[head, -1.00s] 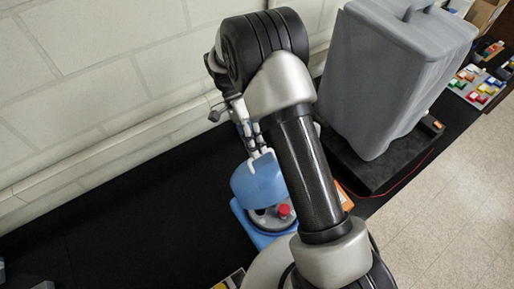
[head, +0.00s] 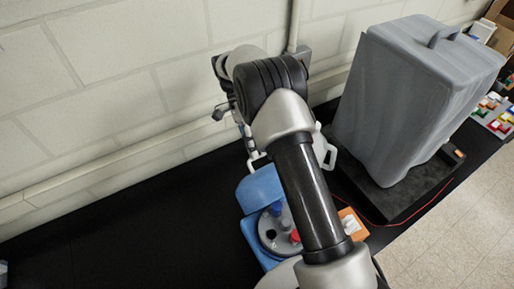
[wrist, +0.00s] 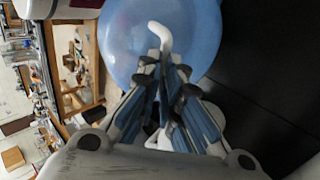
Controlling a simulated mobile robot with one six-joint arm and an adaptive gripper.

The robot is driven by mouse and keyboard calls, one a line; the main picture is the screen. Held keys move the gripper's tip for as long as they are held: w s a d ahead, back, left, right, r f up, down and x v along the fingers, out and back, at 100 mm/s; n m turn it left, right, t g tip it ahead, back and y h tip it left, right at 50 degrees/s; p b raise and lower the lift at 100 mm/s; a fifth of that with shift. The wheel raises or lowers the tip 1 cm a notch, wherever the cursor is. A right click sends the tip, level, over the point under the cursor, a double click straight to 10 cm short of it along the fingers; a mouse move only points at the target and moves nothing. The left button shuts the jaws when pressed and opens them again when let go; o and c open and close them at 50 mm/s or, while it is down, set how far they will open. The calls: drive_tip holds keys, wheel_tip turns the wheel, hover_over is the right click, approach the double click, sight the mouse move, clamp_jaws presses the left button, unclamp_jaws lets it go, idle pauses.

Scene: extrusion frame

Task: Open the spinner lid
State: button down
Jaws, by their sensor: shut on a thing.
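The spinner (head: 252,232) is a small blue device on the black bench. Its lid (head: 262,187) is raised at the back, and the round grey rotor with blue, red and grey-capped tubes shows below it. In the wrist view the lid is a translucent blue dome (wrist: 125,40) with a white curved tab (wrist: 161,36) at my fingertips. My gripper (wrist: 162,70) is shut on the lid at this tab. In the head view my arm hides most of the gripper and part of the rotor.
A large grey case (head: 405,100) stands on a black base to the right. An orange rack (head: 352,224) sits beside the spinner. The block wall (head: 100,100) is close behind my wrist.

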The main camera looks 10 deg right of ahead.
drive_tip(key=shift+s+f, duration=0.15)
drive_tip(key=shift+f, duration=0.35)
drive_tip(key=shift+s+f, duration=0.15)
drive_tip(key=shift+f, duration=0.35)
drive_tip(key=c, duration=2.1)
unclamp_jaws()
drive_tip(key=shift+o, duration=1.3)
drive_tip(key=shift+w, duration=0.25)
drive_tip(key=shift+o, duration=0.8)
drive_tip(key=shift+s+r, duration=0.15)
drive_tip(key=shift+r, duration=0.05)
drive_tip(key=v, duration=0.7)
drive_tip(key=shift+w+r, duration=0.2)
drive_tip(key=shift+w, duration=0.05)
drive_tip(key=shift+d, duration=0.1)
